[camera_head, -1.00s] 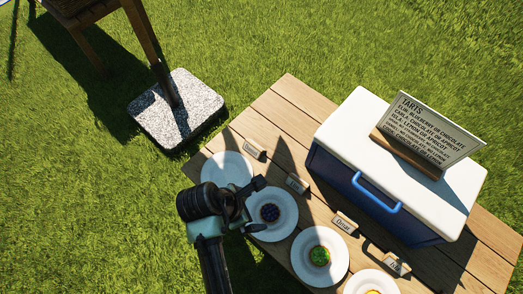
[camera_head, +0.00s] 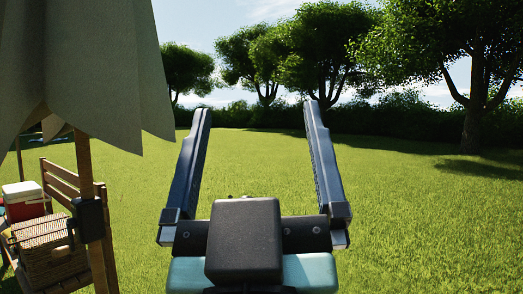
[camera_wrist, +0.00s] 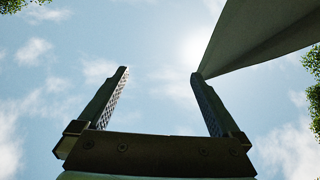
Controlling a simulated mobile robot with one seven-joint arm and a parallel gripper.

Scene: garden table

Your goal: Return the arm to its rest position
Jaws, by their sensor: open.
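My gripper (camera_head: 257,107) is close in front of the head camera, raised, with its two fingers wide apart. Nothing is between the fingers. It also shows in the wrist view (camera_wrist: 160,74), where the open fingers point up against a bright, cloudy sky.
A grey-green parasol canopy (camera_head: 85,60) hangs at upper left on a wooden pole (camera_head: 88,165), and its edge shows in the wrist view (camera_wrist: 265,35). A wooden bench (camera_head: 60,180) carries a wicker basket (camera_head: 48,250). Open lawn (camera_head: 400,200) stretches to trees and a hedge.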

